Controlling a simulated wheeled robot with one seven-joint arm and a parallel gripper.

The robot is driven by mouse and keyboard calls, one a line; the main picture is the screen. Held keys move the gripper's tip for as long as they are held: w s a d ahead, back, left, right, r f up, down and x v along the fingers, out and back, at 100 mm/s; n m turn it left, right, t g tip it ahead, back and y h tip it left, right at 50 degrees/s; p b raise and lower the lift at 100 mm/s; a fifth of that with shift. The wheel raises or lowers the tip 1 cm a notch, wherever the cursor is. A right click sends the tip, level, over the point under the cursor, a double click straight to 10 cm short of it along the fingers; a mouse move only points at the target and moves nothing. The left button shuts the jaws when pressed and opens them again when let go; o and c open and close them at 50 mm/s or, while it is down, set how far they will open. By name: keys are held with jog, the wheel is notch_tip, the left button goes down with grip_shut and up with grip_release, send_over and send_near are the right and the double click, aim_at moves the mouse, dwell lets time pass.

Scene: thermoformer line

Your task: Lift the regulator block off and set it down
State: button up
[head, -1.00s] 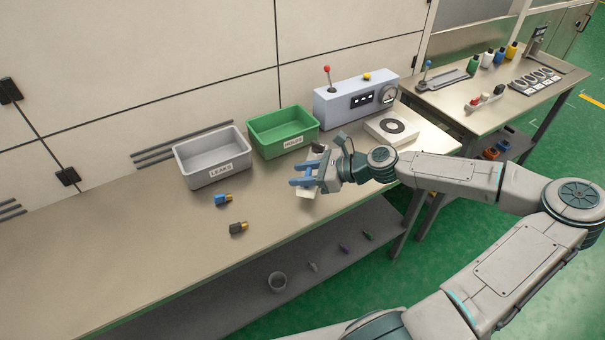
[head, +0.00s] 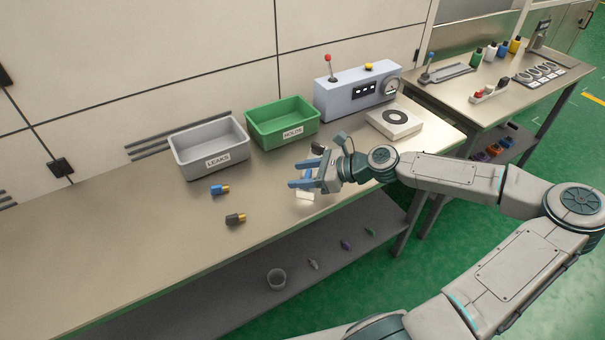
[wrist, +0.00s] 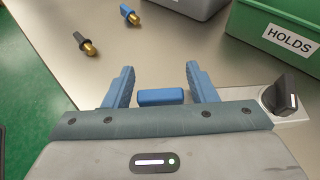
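My gripper (head: 296,173) is low over the bench, in front of the green bin; its blue fingers also show in the wrist view (wrist: 160,80). They are apart, on either side of a small blue block (wrist: 160,97), with a narrow gap showing at each side. This block may be the regulator block; I cannot tell its full shape, as my gripper hides what is below it. A white base with a black knob (wrist: 284,96) shows at the right in the wrist view. A white piece (head: 305,196) shows below my gripper in the head view.
The grey LEAKS bin (head: 208,126) and green HOLDS bin (head: 250,122) stand behind. A blue fitting (head: 218,190) and a dark fitting (head: 235,219) lie on the bench. A gauge box (head: 340,92) and white round-topped unit (head: 378,121) stand right. The bench's left part is clear.

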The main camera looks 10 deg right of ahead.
jog(key=shift+o, duration=0.6)
jog(key=p+v, duration=0.1)
jog(key=v, duration=1.2)
jog(key=shift+s+d+r, duration=0.2)
jog(key=shift+d+r, duration=0.05)
